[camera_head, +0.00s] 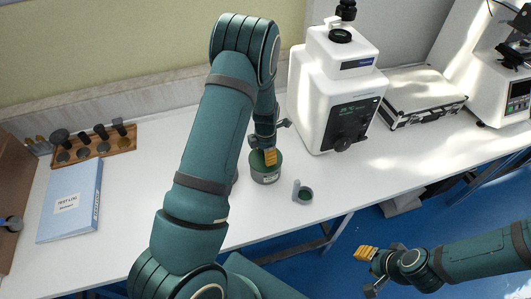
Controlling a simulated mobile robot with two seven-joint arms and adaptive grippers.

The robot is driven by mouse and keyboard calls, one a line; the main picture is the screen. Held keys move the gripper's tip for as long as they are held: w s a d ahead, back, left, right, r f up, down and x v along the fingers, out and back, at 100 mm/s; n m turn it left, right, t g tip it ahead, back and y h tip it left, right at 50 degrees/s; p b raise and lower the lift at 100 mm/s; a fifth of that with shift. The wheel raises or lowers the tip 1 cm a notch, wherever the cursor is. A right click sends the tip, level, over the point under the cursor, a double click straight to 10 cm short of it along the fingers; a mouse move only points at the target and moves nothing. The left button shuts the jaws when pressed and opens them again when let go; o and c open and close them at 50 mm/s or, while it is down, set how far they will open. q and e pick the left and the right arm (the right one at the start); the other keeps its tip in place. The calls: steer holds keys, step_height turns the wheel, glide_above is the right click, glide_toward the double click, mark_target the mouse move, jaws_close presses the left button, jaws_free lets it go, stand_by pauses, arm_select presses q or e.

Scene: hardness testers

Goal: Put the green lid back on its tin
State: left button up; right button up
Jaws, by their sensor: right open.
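The tin (265,178), a short grey-green can with a pale label, stands upright on the white bench left of the white tester. A green round top, which looks like the lid (257,162), shows at its upper end. I cannot tell whether it is seated or held just above. My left gripper (270,156) points down at this top, its orange fingertip pad touching or just over it. The other finger is hidden, so its opening is unclear. My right gripper (367,254) is open and empty, beyond the bench's front edge over the blue floor.
A small grey item with a dark green round face (304,194) lies right of the tin. A white tester (335,90) stands behind. A silver case (421,95), blue binder (70,200) and wooden rack (95,147) are further out. The front right bench surface is clear.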

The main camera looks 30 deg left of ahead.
arm_select(q)
step_height(320, 180, up, 12)
stand_by(0.6)
